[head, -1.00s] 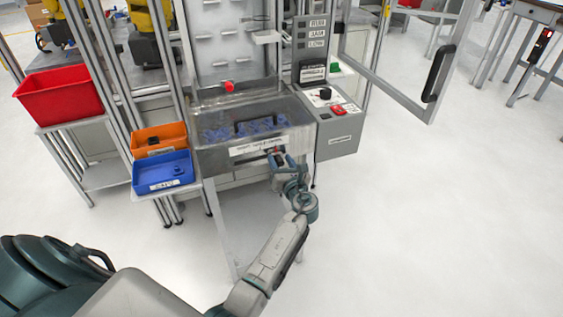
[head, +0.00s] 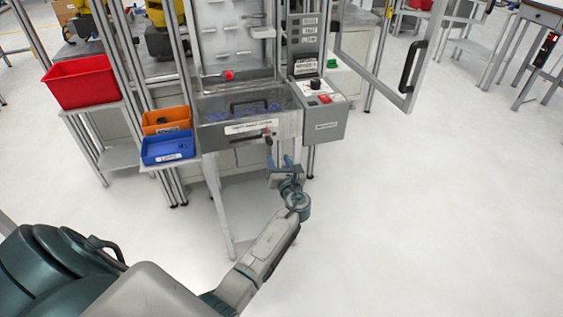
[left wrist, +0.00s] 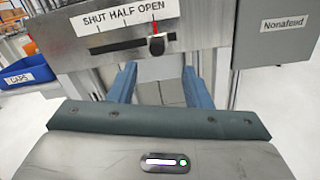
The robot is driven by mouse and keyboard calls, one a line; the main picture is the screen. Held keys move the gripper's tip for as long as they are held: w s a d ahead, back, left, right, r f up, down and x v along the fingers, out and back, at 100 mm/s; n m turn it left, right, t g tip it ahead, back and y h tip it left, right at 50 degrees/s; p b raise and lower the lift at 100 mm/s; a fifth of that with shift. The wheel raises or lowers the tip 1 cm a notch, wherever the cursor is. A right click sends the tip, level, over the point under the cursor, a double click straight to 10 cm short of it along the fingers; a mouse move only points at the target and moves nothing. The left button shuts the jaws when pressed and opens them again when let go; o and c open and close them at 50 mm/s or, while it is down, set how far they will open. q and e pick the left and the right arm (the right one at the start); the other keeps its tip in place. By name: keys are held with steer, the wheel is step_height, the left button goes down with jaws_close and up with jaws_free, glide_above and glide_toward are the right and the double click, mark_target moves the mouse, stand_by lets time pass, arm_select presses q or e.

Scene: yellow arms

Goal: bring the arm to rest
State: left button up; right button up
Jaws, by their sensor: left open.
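My left gripper (head: 279,160) is open and empty in the head view, a little in front of and below the front panel of the grey hopper box (head: 215,137). In the left wrist view its two blue fingers (left wrist: 159,84) stand apart with nothing between them. Ahead of them is a dark slider knob (left wrist: 157,44) in a slot under the label "SHUT HALF OPEN" (left wrist: 118,17). The knob sits near the right end of the slot, close to the red mark. The fingers do not touch it. My right gripper is not in view.
An orange bin (head: 166,121) and a blue bin (head: 168,149) stand left of the hopper, with a red bin (head: 82,83) farther left. A grey control box (head: 325,126) is on the right. An open framed door (head: 410,66) stands beyond it. The floor (head: 430,220) on the right is clear.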

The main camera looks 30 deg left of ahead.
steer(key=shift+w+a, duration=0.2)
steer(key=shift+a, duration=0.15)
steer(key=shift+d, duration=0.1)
